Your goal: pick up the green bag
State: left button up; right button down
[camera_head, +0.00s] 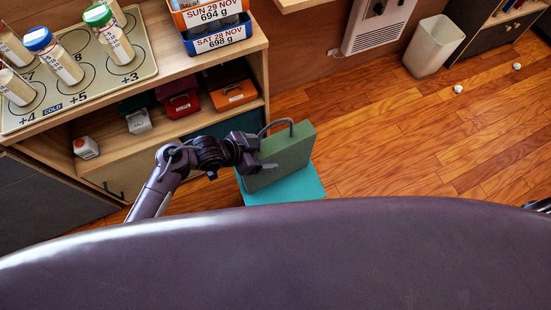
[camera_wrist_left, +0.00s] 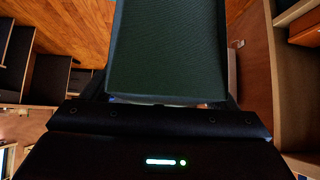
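The green bag (camera_head: 288,158) is a boxy dark green bag with a grey loop handle (camera_head: 276,125) on top. It stands upright on a teal block (camera_head: 290,190) on the floor, beside the shelf unit. My left gripper (camera_head: 260,165) is at the bag's left end, close to its side. In the left wrist view the bag (camera_wrist_left: 167,45) fills the middle, very near, with my finger parts spread apart at its two sides. The fingers look open; whether they touch the bag is hard to tell.
A wooden shelf unit (camera_head: 263,72) stands close to my left arm, with a tray of bottles (camera_head: 75,60) on top and small boxes (camera_head: 182,103) below. A bin (camera_head: 433,47) stands at the back right. Two small white balls (camera_head: 458,89) lie on the otherwise clear floor.

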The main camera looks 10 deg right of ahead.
pick_arm(q)
jog(key=c, duration=1.4)
jog(key=shift+r, duration=0.1)
